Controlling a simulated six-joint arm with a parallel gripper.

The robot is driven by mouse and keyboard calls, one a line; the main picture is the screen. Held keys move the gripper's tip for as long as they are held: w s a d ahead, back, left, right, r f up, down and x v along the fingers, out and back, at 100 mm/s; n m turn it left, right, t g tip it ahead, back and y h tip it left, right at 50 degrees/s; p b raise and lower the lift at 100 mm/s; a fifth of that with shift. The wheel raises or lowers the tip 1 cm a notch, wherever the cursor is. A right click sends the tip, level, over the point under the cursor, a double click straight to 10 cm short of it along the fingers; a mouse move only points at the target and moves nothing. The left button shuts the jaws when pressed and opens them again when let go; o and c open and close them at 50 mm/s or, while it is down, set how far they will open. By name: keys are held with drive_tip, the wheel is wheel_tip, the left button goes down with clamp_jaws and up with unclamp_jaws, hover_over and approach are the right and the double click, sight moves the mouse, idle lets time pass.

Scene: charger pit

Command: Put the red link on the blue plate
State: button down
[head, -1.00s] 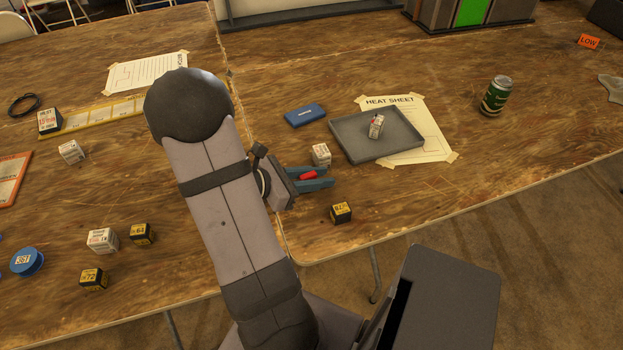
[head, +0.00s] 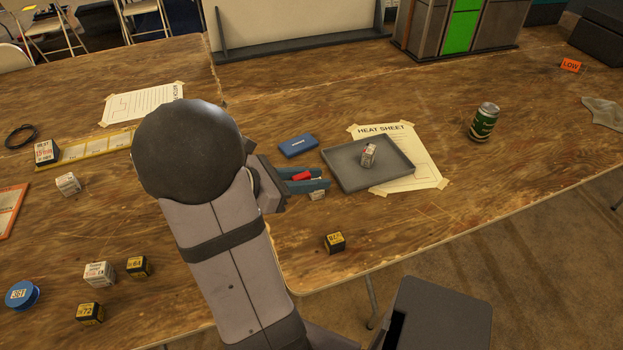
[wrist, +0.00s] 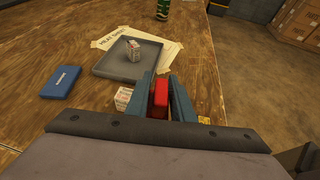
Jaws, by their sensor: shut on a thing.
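My gripper (head: 307,181) is shut on the red link (head: 301,176), which shows between the two blue-grey fingers in the wrist view (wrist: 160,97). It is held above the table, just left of the grey tray. The blue plate (head: 298,145) is a small flat rectangle with a white label, lying on the table beyond the gripper; in the wrist view the blue plate (wrist: 62,84) lies to the left of the fingers. The gripper and link are apart from it, and its top is bare.
A grey tray (head: 345,181) holding a small white box (head: 369,155) rests partly on the heat sheet (head: 430,170). Another white box (head: 317,195) is partly hidden by my gripper. A black-yellow cube (head: 334,243) sits near the front edge; a green can (head: 484,122) stands right.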

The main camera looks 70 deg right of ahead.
drive_tip(key=w+a+r+n+t+h+p, duration=0.1)
drive_tip(key=w+a+r+n+t+p, duration=0.15)
drive_tip(key=w+p, duration=0.4)
drive_tip(key=w+a+r+n+t+h+p, duration=0.1)
drive_tip(key=w+a+r+n+t+p, duration=0.1)
drive_tip(key=w+a+p, duration=0.45)
drive_tip(key=w+a+r+n+t+p, duration=0.2)
drive_tip(key=w+a+n+t+p, duration=0.25)
drive_tip(key=w+a+p, duration=0.35)
drive_tip(key=w+a+r+n+t+p, duration=0.3)
drive_tip(key=w+a+n+t+p, duration=0.15)
drive_tip(key=w+a, duration=0.5)
drive_tip(key=w+d+f+m+b, duration=0.25)
drive_tip(key=d+f+b, duration=0.25)
drive_tip(key=d, duration=0.4)
drive_tip(key=m+g+b, duration=0.4)
drive_tip(key=g+b, duration=0.2)
drive_tip(key=b, duration=1.4)
hover_over(302, 138)
wheel_tip(302, 138, down, 3)
drive_tip(key=shift+t+h, duration=0.25)
drive_tip(key=shift+h, duration=0.15)
drive_tip(key=shift+d+f+b, duration=0.1)
drive_tip(key=shift+f+b, duration=0.2)
drive_tip(key=shift+f, duration=4.5)
